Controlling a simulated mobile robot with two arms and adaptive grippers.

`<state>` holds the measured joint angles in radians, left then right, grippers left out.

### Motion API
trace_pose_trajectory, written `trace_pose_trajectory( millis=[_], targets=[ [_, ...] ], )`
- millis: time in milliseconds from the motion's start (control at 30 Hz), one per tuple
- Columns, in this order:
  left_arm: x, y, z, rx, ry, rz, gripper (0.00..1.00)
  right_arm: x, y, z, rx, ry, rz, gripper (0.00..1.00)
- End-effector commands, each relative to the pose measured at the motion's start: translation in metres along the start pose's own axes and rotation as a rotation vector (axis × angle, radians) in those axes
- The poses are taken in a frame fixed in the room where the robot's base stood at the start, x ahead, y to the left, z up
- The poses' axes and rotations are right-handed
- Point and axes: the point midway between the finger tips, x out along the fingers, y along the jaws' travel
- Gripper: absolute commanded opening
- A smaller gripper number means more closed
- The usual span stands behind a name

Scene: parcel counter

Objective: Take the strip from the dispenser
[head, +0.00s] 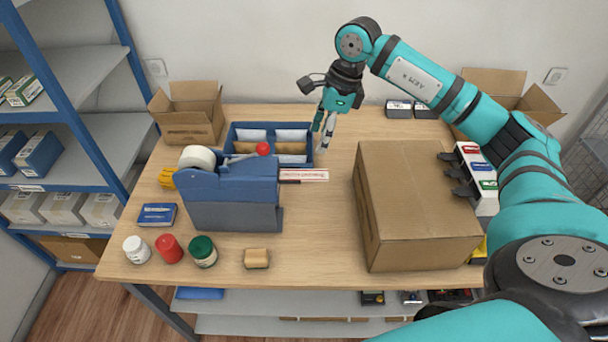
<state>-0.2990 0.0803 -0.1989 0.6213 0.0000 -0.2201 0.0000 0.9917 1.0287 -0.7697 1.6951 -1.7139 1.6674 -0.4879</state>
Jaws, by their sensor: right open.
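The dispenser (232,200) is a blue block on the left half of the table, with a white roll on top and a lever ending in a red knob. The strip (305,174), white with red print, sticks out from the dispenser's right side. My right gripper (322,140) is open and empty, its fingers pointing down. In the picture it is above and slightly right of the strip, apart from it. My left gripper is not in view.
A large closed carton (412,205) stands right of the strip. A blue divided tray (270,131) with envelopes is behind the dispenser. Several jars, one of them red (169,249), and a sponge (257,258) stand along the front left.

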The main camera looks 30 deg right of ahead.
Motion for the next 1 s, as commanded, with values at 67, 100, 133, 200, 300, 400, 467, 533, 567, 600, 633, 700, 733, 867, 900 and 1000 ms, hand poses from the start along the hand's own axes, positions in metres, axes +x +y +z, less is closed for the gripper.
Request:
trace_pose_trajectory(
  millis=[67, 100, 133, 200, 300, 400, 467, 533, 567, 600, 633, 700, 733, 867, 900, 1000],
  targets=[
    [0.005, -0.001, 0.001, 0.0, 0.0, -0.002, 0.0, 0.007, 0.0, -0.001, 0.0, -0.001, 0.001, 0.52],
    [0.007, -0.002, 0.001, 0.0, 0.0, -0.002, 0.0, 0.01, 0.001, -0.002, 0.0, -0.001, 0.001, 0.52],
    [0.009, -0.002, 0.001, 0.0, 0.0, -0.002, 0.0, 0.013, 0.001, -0.002, 0.0, -0.002, 0.001, 0.52],
    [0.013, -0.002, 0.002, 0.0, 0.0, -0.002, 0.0, 0.02, 0.001, -0.003, -0.001, -0.002, 0.002, 0.52],
    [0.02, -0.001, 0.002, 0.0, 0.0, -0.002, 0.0, 0.031, 0.001, -0.006, -0.001, -0.002, 0.002, 0.52],
    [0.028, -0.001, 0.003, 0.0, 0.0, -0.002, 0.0, 0.043, 0.001, -0.008, -0.001, -0.003, 0.003, 0.52],
    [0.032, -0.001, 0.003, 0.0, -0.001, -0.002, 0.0, 0.051, 0.001, -0.009, -0.001, -0.003, 0.002, 0.52],
    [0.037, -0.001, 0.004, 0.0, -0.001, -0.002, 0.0, 0.059, 0.001, -0.011, -0.001, -0.004, 0.003, 0.52],
    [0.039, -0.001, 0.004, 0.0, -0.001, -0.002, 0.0, 0.062, 0.001, -0.011, -0.001, -0.004, 0.003, 0.52],
    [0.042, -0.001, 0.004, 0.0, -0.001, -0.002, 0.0, 0.067, 0.001, -0.012, -0.001, -0.003, 0.003, 0.52],
    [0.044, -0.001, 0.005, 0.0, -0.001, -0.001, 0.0, 0.07, 0.001, -0.013, -0.001, -0.003, 0.003, 0.52],
    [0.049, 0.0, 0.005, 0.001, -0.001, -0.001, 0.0, 0.079, 0.001, -0.015, -0.001, -0.004, 0.003, 0.52],
    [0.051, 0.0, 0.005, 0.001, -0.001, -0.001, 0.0, 0.082, 0.001, -0.015, -0.001, -0.004, 0.003, 0.52],
    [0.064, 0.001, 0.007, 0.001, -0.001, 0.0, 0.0, 0.099, 0.001, -0.016, -0.001, -0.005, 0.001, 0.52],
    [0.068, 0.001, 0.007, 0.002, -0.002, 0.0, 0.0, 0.103, 0.001, -0.016, -0.001, -0.005, 0.001, 0.52],
    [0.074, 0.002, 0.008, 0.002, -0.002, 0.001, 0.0, 0.111, 0.001, -0.015, -0.001, -0.005, 0.001, 0.52]
  ],
)
